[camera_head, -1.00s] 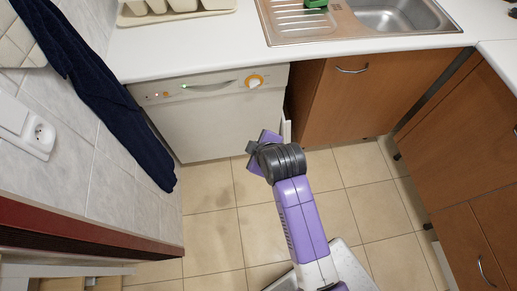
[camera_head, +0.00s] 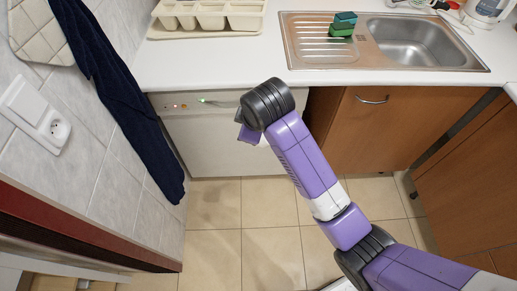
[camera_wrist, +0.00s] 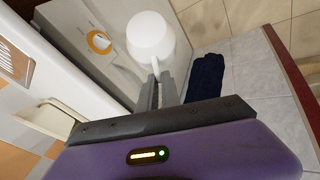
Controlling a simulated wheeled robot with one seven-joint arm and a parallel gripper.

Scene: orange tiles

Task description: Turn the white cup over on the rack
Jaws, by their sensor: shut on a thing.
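The white cup (camera_wrist: 152,38) shows in the wrist view, just beyond the fingertips. My gripper (camera_wrist: 157,82) is shut on a narrow part of it that looks like its handle. I cannot tell which way its opening faces. In the head view my own arm hides the cup and the fingers. A cream rack (camera_head: 160,33) with several compartments stands on the counter at the top left of the head view, beyond my gripper. The dishwasher front (camera_head: 215,140) is behind my wrist.
The white counter (camera_head: 200,68) has a bare strip in front of the rack. A steel sink (camera_head: 405,42) is to the right, with a green and teal sponge (camera_head: 343,24) on its drainboard. A dark blue towel (camera_head: 125,100) hangs on the left wall.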

